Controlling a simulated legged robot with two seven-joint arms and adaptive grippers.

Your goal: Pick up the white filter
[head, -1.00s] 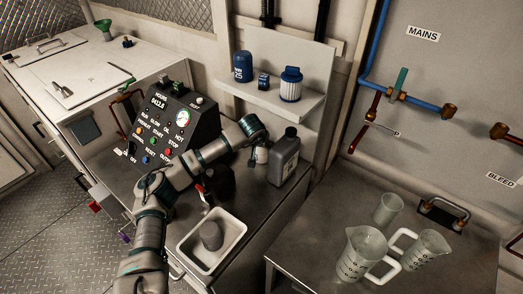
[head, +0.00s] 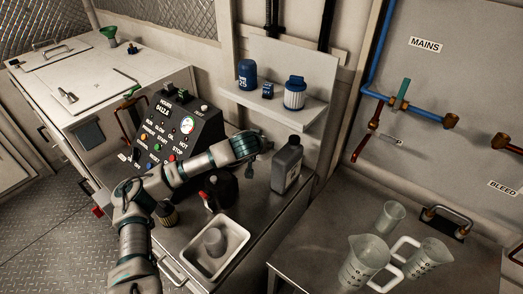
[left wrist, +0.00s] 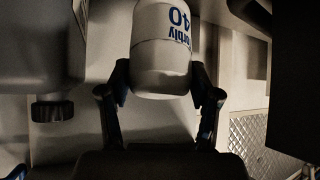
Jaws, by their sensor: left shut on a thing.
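The white filter (left wrist: 163,50), a white cylinder with blue lettering and a "40", fills the upper middle of the left wrist view. My left gripper (left wrist: 161,88) is shut on it, with one finger on each side. In the head view my left gripper (head: 250,166) is small and partly hidden by its own wrist, over the bench left of the grey jug. The filter is hidden there. My right gripper is in neither view.
The grey jug (head: 287,165) stands close right of my left gripper. A control panel (head: 178,130) is to the left. A dark bottle (head: 221,188) and a white tray (head: 188,258) are in front. The shelf (head: 280,108) above holds blue and white-blue filters.

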